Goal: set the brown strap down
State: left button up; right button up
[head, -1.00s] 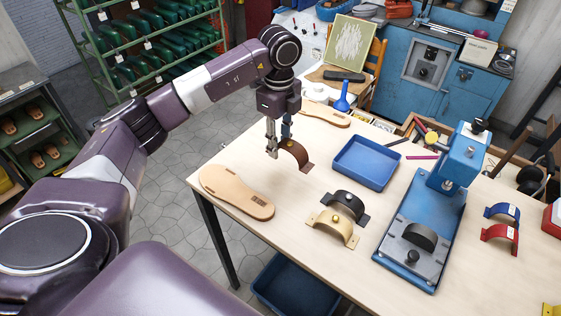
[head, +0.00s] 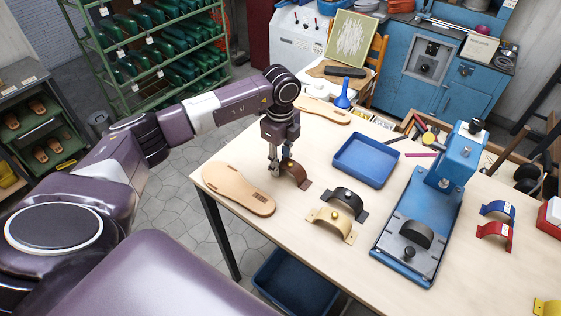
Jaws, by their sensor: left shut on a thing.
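The brown strap (head: 298,175) is a curved band with a flat tab at its right end. It is at the left part of the pale table (head: 330,265), between the tan sole (head: 237,188) and the blue tray (head: 366,160). My left gripper (head: 281,168) points down and is shut on the strap's upper left part, which the fingers partly hide. The strap is at or just above the tabletop; I cannot tell whether it touches. My right gripper is out of view.
A black strap (head: 349,200) and a cream strap (head: 336,222) lie to the right of the sole. The blue press (head: 420,225) stands further right, with a blue strap (head: 497,210) and a red strap (head: 495,232) beyond it. Bare tabletop surrounds the brown strap.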

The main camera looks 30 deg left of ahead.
pick_arm(q)
jog(key=o, duration=1)
jog(key=shift+r, duration=0.1)
jog(key=shift+r+b, duration=1.4)
jog(key=shift+r, duration=4.65)
